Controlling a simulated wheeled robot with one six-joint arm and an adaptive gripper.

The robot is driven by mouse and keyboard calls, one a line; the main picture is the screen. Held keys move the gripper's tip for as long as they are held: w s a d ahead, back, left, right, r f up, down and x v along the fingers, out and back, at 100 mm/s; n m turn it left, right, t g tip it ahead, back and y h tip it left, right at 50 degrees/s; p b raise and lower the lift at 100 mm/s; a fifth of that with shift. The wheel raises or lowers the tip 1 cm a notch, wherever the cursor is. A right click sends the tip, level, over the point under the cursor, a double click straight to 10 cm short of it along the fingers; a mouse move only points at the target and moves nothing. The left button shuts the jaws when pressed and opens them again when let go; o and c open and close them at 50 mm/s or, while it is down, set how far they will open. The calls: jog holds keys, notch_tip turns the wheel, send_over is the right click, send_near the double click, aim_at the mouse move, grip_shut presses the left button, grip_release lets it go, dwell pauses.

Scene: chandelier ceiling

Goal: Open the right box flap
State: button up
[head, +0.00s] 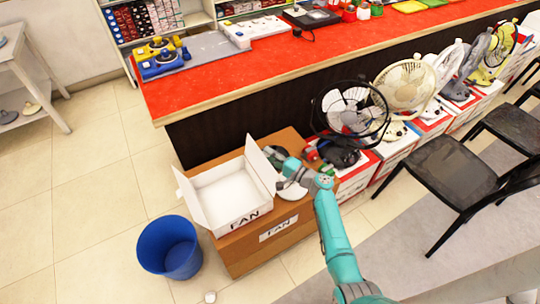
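An open box (222,190) with a white inside stands on a larger brown carton. The left flap (189,198) also stands up and tilts outward.
The brown carton (243,256) sits against the red-topped counter (215,85). A round white base (292,191) lies on it, partly behind my wrist. A black fan (350,108) and other fans stand to the right. A blue bin (169,247) stands front left; open floor lies left.

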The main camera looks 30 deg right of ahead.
jog(key=v, duration=1.2)
jog(key=shift+f, duration=0.1)
